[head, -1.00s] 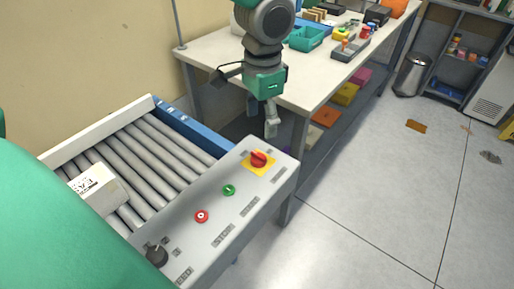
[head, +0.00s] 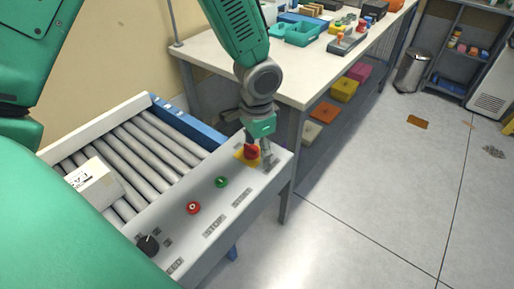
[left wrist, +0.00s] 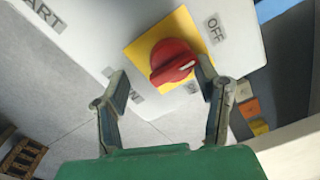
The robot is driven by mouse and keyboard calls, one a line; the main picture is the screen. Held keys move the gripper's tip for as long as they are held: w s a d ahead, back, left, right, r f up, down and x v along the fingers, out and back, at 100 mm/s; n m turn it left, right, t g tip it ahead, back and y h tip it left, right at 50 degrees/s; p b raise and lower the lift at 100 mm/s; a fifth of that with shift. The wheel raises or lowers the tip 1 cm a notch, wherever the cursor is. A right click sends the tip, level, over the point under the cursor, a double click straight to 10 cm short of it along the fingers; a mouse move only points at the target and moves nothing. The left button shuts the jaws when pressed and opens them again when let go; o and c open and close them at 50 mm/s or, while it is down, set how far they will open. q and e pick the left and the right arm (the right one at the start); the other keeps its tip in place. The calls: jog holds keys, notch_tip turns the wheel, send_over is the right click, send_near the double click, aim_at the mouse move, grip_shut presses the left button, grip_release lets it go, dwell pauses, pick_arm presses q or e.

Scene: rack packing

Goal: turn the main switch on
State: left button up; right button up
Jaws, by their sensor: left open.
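The main switch is a red rotary knob (head: 251,152) on a yellow square plate (left wrist: 140,50) at the far right corner of the grey control panel (head: 205,232). In the left wrist view the knob (left wrist: 172,60) has a raised grip with a white mark, and an OFF label sits beside the plate. My left gripper (head: 261,154) is open at the knob and partly covers it. In the left wrist view its fingers (left wrist: 160,84) are spread, the right fingertip close beside the knob and the left one farther off. I cannot tell whether either touches. My right gripper is not in view.
A green button (head: 221,182), a red button (head: 193,208) and a black knob (head: 148,245) line the panel. A roller conveyor (head: 150,150) with a white box (head: 92,185) lies behind. A workbench (head: 300,85) with bins stands beyond. The floor at right is mostly clear.

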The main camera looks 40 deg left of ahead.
pick_arm(q)
jog(key=c, duration=0.5)
jog(key=shift+a+f, duration=0.1)
jog(key=shift+a, duration=0.3)
jog(key=c, duration=0.6)
jog(key=shift+s+a+f, duration=0.15)
jog(key=shift+a+f, duration=0.05)
jog(key=shift+a, duration=0.55)
jog(key=shift+d, duration=0.5)
jog(key=shift+c, duration=0.2)
jog(key=shift+a, duration=0.1)
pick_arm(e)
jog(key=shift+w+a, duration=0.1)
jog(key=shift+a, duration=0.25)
pick_arm(q)
jog(key=shift+s+a, duration=0.1)
jog(key=shift+a, duration=0.1)
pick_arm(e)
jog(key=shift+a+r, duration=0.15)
pick_arm(q)
jog(key=shift+d, duration=0.1)
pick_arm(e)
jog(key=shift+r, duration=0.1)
pick_arm(q)
jog(key=shift+m+p, duration=0.8)
jog(key=shift+p, duration=0.1)
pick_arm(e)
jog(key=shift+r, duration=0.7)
